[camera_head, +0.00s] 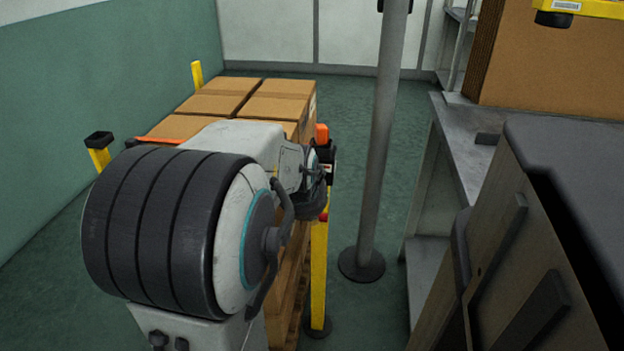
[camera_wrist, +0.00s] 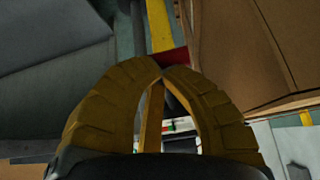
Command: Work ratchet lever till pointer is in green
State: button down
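In the wrist view my gripper (camera_wrist: 161,70) has its two yellowish fingertips together. A red part (camera_wrist: 175,60), perhaps the lever, lies right at the tips; I cannot tell whether they pinch it or only touch it. In the gap between the fingers a small strip with white, green and red marks (camera_wrist: 180,126) shows, perhaps the gauge; no pointer can be made out. In the head view a small red part (camera_head: 322,217) shows on a yellow post (camera_head: 319,270), beside the end of my arm. My arm hides the fingers there.
Cartons (camera_head: 277,106) with an orange strap (camera_head: 160,141) stand on a pallet behind my arm. A grey pole (camera_head: 376,150) stands to the right, with shelving (camera_head: 460,150) beyond it. Green floor is clear between the post and the pole.

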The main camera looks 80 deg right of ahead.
jog(key=shift+f+b, duration=0.3)
jog(key=shift+f, duration=0.05)
jog(key=shift+r, duration=0.1)
dwell(0.4)
